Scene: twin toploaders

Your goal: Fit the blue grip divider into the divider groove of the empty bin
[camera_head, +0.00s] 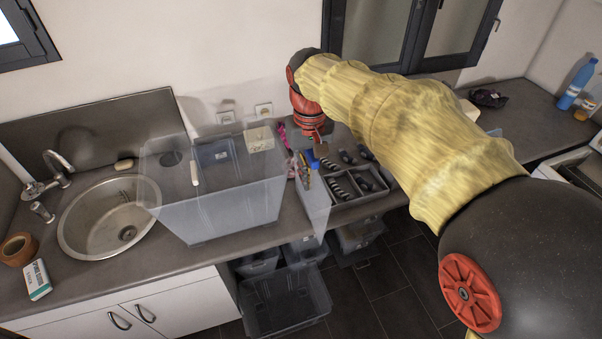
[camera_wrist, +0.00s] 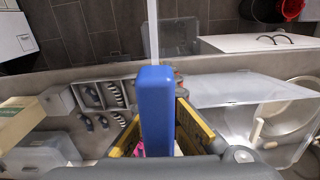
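The blue grip divider shows in the wrist view as a blue grip (camera_wrist: 157,105) with a thin clear plate edge rising above it. In the head view the blue grip (camera_head: 313,159) is small, and a clear panel (camera_head: 314,205) hangs below it. My gripper (camera_wrist: 165,140) has its yellow fingers on both sides of the grip, shut on it. In the head view my gripper (camera_head: 317,146) is over the counter, right of a large clear bin (camera_head: 225,205). The bin also shows in the wrist view (camera_wrist: 232,90), right of the grip. I cannot make out its groove.
A grey compartment tray (camera_head: 345,201) with dark-handled items sits right of the divider. Pink items (camera_head: 292,165) lie close by my gripper. A sink (camera_head: 105,215) is at left. Dark clear bins (camera_head: 285,303) stand below the counter.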

